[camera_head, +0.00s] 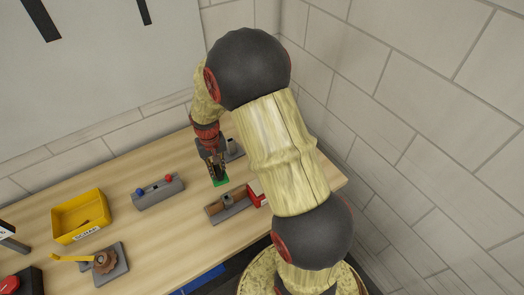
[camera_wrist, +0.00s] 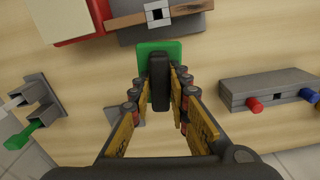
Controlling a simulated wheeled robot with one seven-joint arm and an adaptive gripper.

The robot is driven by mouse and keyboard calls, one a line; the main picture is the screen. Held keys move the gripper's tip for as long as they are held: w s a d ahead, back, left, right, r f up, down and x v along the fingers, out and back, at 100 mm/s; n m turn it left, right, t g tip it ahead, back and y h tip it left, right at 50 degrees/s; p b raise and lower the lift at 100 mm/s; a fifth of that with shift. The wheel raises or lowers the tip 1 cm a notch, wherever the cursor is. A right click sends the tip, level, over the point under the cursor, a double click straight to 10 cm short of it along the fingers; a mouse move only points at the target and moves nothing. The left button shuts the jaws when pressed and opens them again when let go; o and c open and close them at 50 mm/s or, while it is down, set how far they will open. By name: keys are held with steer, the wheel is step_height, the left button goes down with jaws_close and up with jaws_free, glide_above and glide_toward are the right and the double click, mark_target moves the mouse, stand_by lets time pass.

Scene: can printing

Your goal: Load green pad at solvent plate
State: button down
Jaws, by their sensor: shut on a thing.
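The green pad (camera_wrist: 158,47) is a flat green square with a black upright handle (camera_wrist: 160,82). My gripper (camera_wrist: 161,100) has its fingers on both sides of this handle and is shut on it. In the head view my gripper (camera_head: 216,172) points down, with the green pad (camera_head: 221,183) at its tips, over or on the wooden table. I cannot tell whether the pad touches the surface. A small grey patch (camera_wrist: 110,114) shows beside the fingers in the wrist view, mostly hidden. I cannot tell which fixture is the solvent plate.
A grey block with a brown strip (camera_head: 228,203) lies in front of the pad, beside a red and white item (camera_head: 258,193). A grey block with red and blue knobs (camera_head: 158,191) stands left. A yellow bin (camera_head: 81,216) is farther left. A grey fixture (camera_wrist: 42,100) stands behind right.

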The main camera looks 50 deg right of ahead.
steer(key=s+d+r+m+p, duration=0.6)
steer(key=s+d+m+p, duration=0.3)
steer(key=s+m+p, duration=0.45)
steer(key=shift+w+d+f+m+b, duration=0.15)
steer(key=shift+f+m+b, duration=0.8)
steer(key=shift+m, duration=1.05)
steer(key=shift+s+d+f+m+b, duration=0.15)
steer(key=shift+f+m+b, duration=0.35)
steer(key=shift+f+m, duration=1.2)
steer(key=shift+w+d+f+m+b, duration=0.15)
steer(key=shift+f+m+b, duration=0.65)
steer(key=shift+m, duration=1.45)
steer(key=shift+f+b, duration=0.8)
steer(key=shift+f, duration=0.35)
steer(key=shift+r, duration=0.15)
step_height(320, 180, up, 7)
steer(key=p, duration=0.4)
